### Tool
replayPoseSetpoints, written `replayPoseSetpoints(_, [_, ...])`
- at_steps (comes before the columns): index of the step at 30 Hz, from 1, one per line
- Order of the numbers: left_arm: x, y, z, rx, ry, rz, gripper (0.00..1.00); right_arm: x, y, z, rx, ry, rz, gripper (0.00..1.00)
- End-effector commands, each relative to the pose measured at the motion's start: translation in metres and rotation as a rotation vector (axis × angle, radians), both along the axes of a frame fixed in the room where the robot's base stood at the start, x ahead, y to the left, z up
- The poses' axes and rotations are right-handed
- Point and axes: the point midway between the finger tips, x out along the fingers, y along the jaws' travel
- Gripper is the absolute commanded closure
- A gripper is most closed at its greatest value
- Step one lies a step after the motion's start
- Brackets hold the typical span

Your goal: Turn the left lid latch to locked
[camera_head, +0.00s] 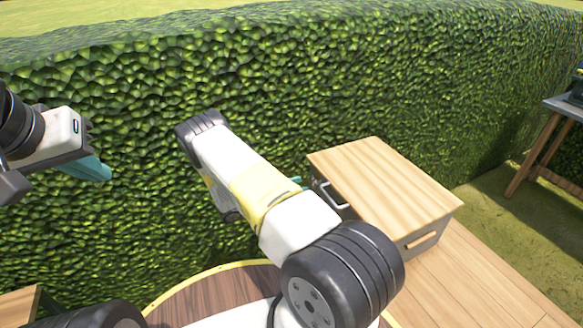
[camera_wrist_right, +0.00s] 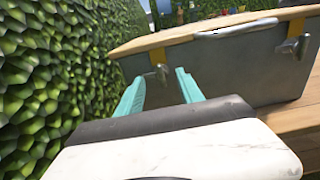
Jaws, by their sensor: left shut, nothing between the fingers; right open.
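A box with a pale wooden lid (camera_head: 385,180) stands right of my right arm. In the right wrist view its grey side (camera_wrist_right: 225,75) faces me, with two metal latches under the lid. The left latch (camera_wrist_right: 161,74) appears between the teal fingers of my right gripper (camera_wrist_right: 160,88), which is open; whether they touch is unclear. The right latch (camera_wrist_right: 293,47) is further right. In the head view my right arm hides the latches, and only a bit of teal finger shows. My left gripper (camera_head: 95,168) is shut and empty, far left of the box.
A metal handle (camera_wrist_right: 236,28) sits on the lid's edge between the latches; it also shows in the head view (camera_head: 328,193). A tall hedge (camera_head: 120,90) runs behind and left of the box. The box rests on wooden planks (camera_head: 470,285). Another table (camera_head: 560,106) stands far right.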

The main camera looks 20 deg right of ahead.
Motion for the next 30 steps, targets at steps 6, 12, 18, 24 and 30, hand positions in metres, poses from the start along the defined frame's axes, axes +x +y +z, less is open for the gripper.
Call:
replayPoseSetpoints(6, [0.000, 0.000, 0.000, 0.000, 0.000, 0.000, 1.00, 0.002, -0.034, 0.000, 0.001, -0.002, -0.003, 0.56])
replayPoseSetpoints(12, [0.000, 0.000, 0.000, 0.000, 0.000, 0.000, 1.00, 0.003, -0.046, 0.000, 0.002, -0.002, -0.002, 0.56])
replayPoseSetpoints(18, [0.000, 0.000, 0.000, 0.000, 0.000, 0.000, 1.00, 0.003, -0.047, 0.000, 0.002, -0.002, -0.001, 0.56])
replayPoseSetpoints(24, [0.000, 0.000, 0.000, 0.000, 0.000, 0.000, 1.00, 0.003, -0.047, 0.000, 0.002, -0.002, -0.001, 0.87])
replayPoseSetpoints(30, [0.000, 0.000, 0.000, 0.000, 0.000, 0.000, 1.00, 0.003, -0.047, 0.000, 0.002, -0.002, -0.001, 1.00])
